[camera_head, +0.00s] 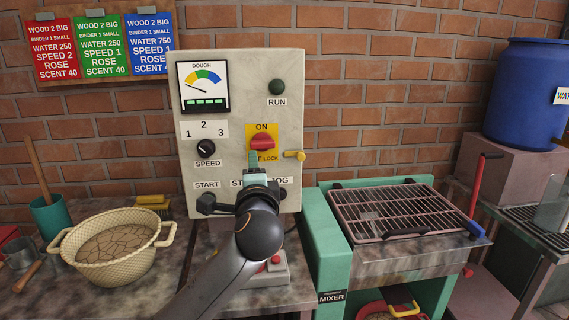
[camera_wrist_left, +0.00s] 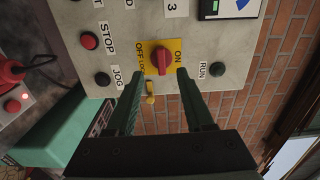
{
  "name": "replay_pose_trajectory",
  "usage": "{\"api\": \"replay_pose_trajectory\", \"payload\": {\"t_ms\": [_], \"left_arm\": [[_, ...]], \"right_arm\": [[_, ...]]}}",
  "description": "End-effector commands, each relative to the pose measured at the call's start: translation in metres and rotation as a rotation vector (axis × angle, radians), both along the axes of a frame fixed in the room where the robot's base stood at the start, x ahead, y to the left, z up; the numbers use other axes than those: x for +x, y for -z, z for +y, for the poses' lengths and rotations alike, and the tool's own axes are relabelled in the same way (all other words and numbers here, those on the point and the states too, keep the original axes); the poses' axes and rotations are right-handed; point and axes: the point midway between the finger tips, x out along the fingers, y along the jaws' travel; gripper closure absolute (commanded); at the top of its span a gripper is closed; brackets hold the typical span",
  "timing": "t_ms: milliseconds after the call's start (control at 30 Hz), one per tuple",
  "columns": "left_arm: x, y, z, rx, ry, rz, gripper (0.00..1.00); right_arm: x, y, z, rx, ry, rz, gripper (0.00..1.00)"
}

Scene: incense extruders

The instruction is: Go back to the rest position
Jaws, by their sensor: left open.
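My left gripper (camera_head: 254,164) is in front of the grey control panel (camera_head: 190,130), its fingers pointing at the panel just below the red rotary switch (camera_head: 262,142) on its yellow plate. In the left wrist view my left gripper (camera_wrist_left: 161,76) is open and empty. Its two fingers stand apart, with the red switch (camera_wrist_left: 162,58) ahead of the gap between their tips and clear of both. My gripper and wrist hide part of the lower panel, including part of the stop and jog labels. My right gripper is in neither view.
A wicker basket of cracked dough (camera_head: 112,249) stands on the bench at left. At right are a teal mixer (camera_head: 330,265) with a wire grate (camera_head: 395,207) and a blue barrel (camera_head: 525,95). A yellow peg (camera_head: 293,155) juts from the panel. A red-buttoned box (camera_head: 270,270) sits below.

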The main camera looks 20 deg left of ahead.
Motion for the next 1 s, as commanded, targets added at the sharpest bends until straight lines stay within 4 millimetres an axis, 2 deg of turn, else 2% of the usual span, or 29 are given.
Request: {"api": "replay_pose_trajectory", "payload": {"t_ms": [67,167,267,367,400,467,500,567,700,767,900,1000], "left_arm": [[0.000,0.002,0.000,-0.003,0.003,0.003,0.47],[0.001,0.020,-0.004,-0.035,0.027,0.028,0.47],[0.000,0.060,-0.012,-0.113,0.081,0.083,0.47],[-0.009,0.118,-0.023,-0.243,0.145,0.156,0.47],[-0.016,0.141,-0.028,-0.303,0.167,0.185,0.47],[-0.029,0.174,-0.035,-0.397,0.195,0.225,0.47],[-0.039,0.196,-0.039,-0.462,0.209,0.253,0.47],[-0.057,0.226,-0.045,-0.563,0.221,0.289,0.47],[-0.109,0.289,-0.055,-0.805,0.217,0.369,0.47],[-0.135,0.312,-0.059,-0.911,0.199,0.397,0.47],[-0.201,0.354,-0.061,-1.155,0.127,0.442,0.47],[-0.248,0.374,-0.061,-1.310,0.054,0.456,0.47]], "right_arm": [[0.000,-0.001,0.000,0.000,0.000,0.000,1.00],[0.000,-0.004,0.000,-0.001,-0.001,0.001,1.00],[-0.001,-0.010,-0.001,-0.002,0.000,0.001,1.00],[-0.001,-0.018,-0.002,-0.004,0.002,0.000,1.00],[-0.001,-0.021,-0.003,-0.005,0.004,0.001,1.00],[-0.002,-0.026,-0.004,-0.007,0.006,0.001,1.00],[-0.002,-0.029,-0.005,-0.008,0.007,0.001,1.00],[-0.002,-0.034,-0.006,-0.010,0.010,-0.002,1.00],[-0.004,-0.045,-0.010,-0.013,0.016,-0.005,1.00],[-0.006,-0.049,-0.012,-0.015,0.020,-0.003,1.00],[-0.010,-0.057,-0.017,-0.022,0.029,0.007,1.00],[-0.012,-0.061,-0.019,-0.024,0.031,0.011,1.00]]}}
